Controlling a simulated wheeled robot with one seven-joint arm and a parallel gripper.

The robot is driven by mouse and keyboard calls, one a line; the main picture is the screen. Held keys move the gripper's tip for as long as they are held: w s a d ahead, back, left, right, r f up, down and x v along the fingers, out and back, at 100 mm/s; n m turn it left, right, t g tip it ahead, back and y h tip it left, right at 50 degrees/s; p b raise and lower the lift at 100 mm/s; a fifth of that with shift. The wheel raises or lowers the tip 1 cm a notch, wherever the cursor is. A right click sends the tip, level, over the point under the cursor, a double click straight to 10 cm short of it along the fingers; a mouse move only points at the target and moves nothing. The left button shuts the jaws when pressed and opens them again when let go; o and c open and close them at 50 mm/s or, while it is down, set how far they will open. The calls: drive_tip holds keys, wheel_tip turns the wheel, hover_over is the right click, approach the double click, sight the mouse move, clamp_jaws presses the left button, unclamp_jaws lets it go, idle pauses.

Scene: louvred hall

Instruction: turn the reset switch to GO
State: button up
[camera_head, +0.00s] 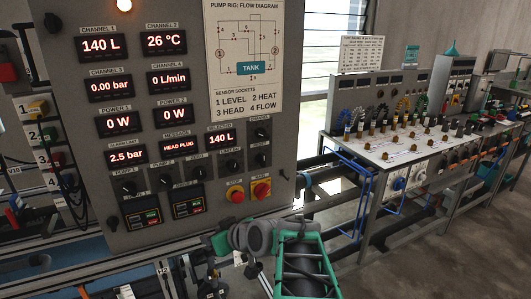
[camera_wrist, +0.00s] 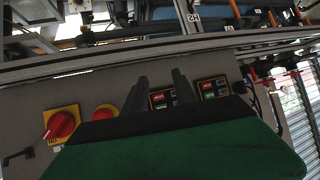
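The grey control panel (camera_head: 100,215) fills the left half of the head view. I cannot pick out the reset knob in the wrist view. In the head view my arm is below the panel.
A red push button (camera_head: 235,194) and a red rotary switch (camera_head: 262,189), both on yellow plates, sit below the knob. Another dark knob (camera_head: 262,133) sits above it. Pipes run beneath the panel. A bench (camera_head: 400,150) with instruments stands at right; open floor lies before it.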

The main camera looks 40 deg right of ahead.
drive_tip(key=d+r+m+t+h, duration=0.1)
drive_tip(key=d+r+t+h, duration=0.15)
drive_tip(key=d+r, duration=0.4)
drive_tip(key=m+t+h+p, duration=0.2)
drive_tip(key=t+h, duration=0.2)
approach(264, 162)
drive_tip(key=shift+y, duration=0.35)
drive_tip(key=p+x, duration=0.1)
drive_tip(key=x, duration=0.2)
drive_tip(key=p+x, duration=0.2)
drive_tip(key=x, duration=0.1)
drive_tip(key=p+x, duration=0.1)
drive_tip(key=x, duration=0.2)
drive_tip(key=shift+s+d+r+p, duration=0.1)
drive_tip(key=shift+d+r+p, duration=0.15)
drive_tip(key=shift+p, duration=0.1)
drive_tip(key=shift+f+b, duration=0.2)
drive_tip(key=shift+b, duration=0.1)
drive_tip(key=shift+w+b, duration=0.3)
drive_tip(key=shift+b, duration=0.05)
drive_tip(key=shift+r, duration=0.1)
clamp_jaws()
